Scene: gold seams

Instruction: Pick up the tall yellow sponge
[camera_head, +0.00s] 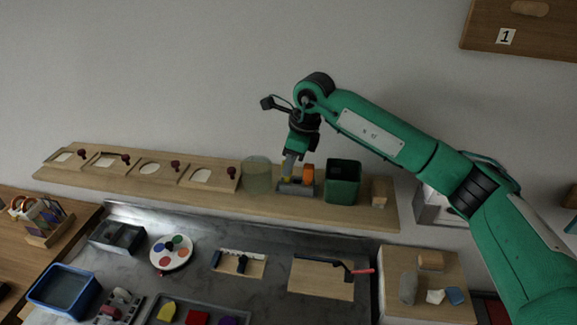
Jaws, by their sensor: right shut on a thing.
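The tall yellow sponge (288,168) stands upright at a grey holder (296,189) on the wooden shelf, beside an orange thing (308,173). My right gripper (290,157) reaches down from above and is shut on the yellow sponge's upper part. The gripper hides part of the sponge. I cannot tell whether the sponge's foot still touches the holder. My left gripper is not in view.
On the shelf, a clear cylinder (257,174) stands just left of the holder and a green bin (343,182) just right. A small wooden block (379,191) is further right. Below is a grey counter (210,254) with trays and a round palette (171,254).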

